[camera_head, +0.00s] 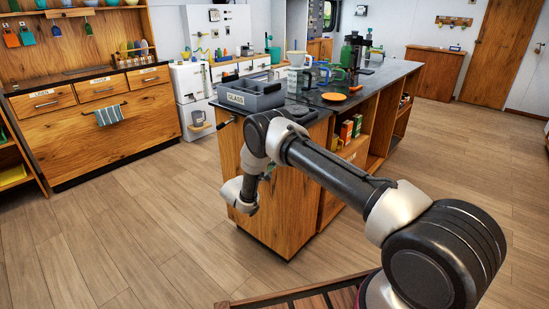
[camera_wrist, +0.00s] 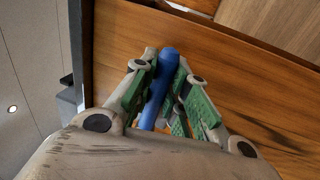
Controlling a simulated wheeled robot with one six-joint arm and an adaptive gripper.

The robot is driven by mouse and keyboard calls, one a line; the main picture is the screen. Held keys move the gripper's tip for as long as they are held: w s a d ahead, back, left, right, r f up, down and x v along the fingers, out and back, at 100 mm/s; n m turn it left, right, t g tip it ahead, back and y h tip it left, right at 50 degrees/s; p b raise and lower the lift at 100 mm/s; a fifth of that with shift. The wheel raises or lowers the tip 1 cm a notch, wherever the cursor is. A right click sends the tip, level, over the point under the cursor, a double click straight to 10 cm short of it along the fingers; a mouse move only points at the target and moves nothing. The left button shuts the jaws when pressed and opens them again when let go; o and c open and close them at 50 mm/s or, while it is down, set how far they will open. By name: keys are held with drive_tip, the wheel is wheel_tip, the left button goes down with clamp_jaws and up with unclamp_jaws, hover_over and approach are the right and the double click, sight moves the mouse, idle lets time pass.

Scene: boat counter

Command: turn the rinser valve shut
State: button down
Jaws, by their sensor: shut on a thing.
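A blue bar-like handle (camera_wrist: 159,88), which I take to be the rinser valve's handle, stands out against a wooden panel in the wrist view. My gripper (camera_wrist: 167,62) is shut on it, with the green-padded fingers on either side. The handle's far end and its mount are hidden or too small to tell. In the head view my arm reaches down beside the near end of the wooden counter (camera_head: 284,190), and my wrist hides most of the gripper and the handle.
A grey bin labelled GLASS (camera_head: 249,96) stands on the counter top near its left edge. An orange plate (camera_head: 333,97) and several cups and jugs stand farther back. Cartons (camera_head: 346,132) sit on the open shelf. The floor left of the counter is clear.

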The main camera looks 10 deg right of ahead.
idle(0.3)
drive_tip(key=c, duration=1.4)
unclamp_jaws()
drive_tip(key=v, duration=1.2)
drive_tip(key=shift+f, duration=0.1)
